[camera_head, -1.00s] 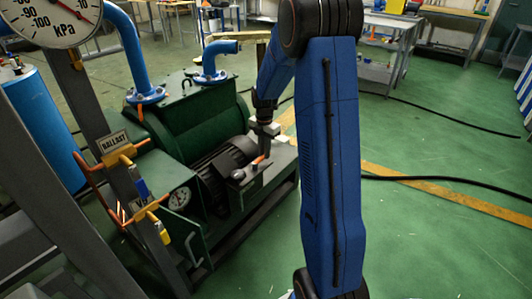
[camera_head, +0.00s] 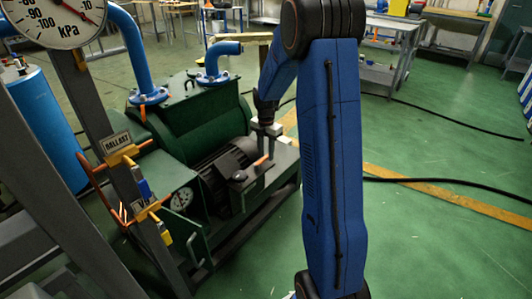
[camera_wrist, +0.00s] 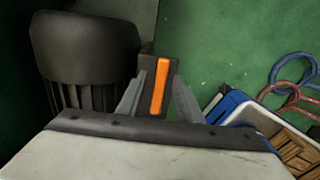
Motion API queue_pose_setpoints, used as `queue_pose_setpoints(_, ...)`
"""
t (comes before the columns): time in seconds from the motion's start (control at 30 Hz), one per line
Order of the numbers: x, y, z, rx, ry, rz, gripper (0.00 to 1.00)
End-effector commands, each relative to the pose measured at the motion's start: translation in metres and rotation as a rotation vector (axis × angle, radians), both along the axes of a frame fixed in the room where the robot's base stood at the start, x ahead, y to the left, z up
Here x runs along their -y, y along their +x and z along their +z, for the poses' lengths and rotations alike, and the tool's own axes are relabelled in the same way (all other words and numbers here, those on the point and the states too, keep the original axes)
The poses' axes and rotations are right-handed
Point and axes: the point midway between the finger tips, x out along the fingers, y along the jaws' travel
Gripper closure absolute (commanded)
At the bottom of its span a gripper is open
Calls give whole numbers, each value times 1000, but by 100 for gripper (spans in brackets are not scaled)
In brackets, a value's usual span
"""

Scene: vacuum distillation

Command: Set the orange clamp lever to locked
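The orange clamp lever (camera_wrist: 160,86) sits on a dark block beside the black motor in the wrist view. It also shows as a small orange bar at the right end of the green pump unit in the head view (camera_head: 262,161). My gripper (camera_wrist: 160,80) is open, with one grey finger on each side of the lever and a gap visible on both sides. In the head view my gripper (camera_head: 268,143) points down just above and behind the lever. Whether the fingers reach down to the lever's height is unclear.
The black motor (camera_wrist: 85,48) stands close left of the lever. A grey frame with a pressure gauge (camera_head: 55,18) and the ballast valve (camera_head: 118,150) stands at left. A blue-edged crate (camera_wrist: 240,105) and coiled hoses (camera_wrist: 290,85) show at the wrist view's right.

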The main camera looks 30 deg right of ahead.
Motion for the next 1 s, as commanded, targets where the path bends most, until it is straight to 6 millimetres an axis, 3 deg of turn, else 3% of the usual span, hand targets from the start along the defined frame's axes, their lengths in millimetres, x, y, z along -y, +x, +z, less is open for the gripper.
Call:
queue_pose_setpoints(0.27, 0, 1, 26, 4, -1, 0, 67)
queue_pose_setpoints(0.7, 0, 1, 114, 5, -1, 0, 67)
queue_pose_setpoints(1.0, 0, 1, 161, 2, 0, 0, 67)
